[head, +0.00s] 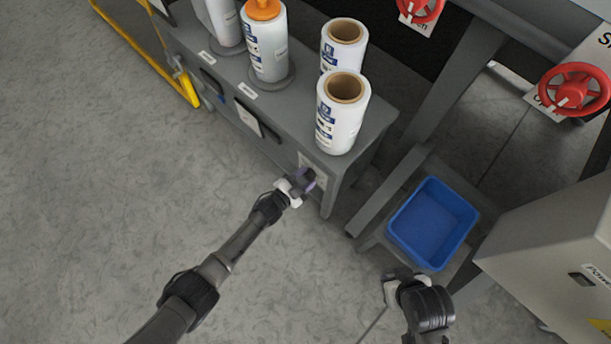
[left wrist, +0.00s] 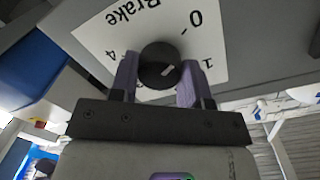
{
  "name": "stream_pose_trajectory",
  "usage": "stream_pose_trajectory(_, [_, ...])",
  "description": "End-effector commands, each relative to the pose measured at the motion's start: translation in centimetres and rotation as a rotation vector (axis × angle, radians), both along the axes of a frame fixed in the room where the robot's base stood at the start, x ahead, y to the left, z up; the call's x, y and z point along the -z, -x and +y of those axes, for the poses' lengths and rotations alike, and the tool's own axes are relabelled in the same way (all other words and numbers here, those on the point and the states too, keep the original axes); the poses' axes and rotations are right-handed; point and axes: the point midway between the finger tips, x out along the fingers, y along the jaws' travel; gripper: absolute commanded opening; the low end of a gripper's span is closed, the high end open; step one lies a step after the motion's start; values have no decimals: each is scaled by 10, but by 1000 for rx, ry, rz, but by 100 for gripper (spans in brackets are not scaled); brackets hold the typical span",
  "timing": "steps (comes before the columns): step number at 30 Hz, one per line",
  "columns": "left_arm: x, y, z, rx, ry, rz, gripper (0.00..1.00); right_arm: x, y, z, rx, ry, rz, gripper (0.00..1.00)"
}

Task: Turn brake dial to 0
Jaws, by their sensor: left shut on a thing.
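My left gripper (left wrist: 160,82) is shut on the dial, one purple finger on each side. In the head view the left gripper (head: 303,182) is at the front of the grey bench and hides most of the dial. My right gripper (head: 392,290) is low at right, its fingers unclear.
White film rolls (head: 342,125) and an orange-topped roll (head: 267,50) stand on the grey bench (head: 300,100). A blue bin (head: 432,225) sits on a low stand to the right. Red handwheels (head: 574,88) are at upper right. The floor at left is clear.

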Motion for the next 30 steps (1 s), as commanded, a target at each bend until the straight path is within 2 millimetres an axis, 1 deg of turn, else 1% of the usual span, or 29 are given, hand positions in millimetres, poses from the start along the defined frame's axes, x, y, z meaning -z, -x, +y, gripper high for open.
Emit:
stream_pose_trajectory(7, [-1,0,0,2,38,36,19,-1,0,0,-1,1,0,43])
stream_pose_trajectory(21, [-1,0,0,0,46,43,19,0,0,-3,-7,11,0,43])
stream_pose_trajectory(22, [-1,0,0,1,47,42,45,0,0,-3,-7,11,0,43])
stream_pose_trajectory(27, [-1,0,0,0,46,42,61,0,0,-3,-6,10,1,43])
stream_pose_trajectory(30, [0,0,0,0,46,42,68,-1,0,-2,-5,8,1,43])
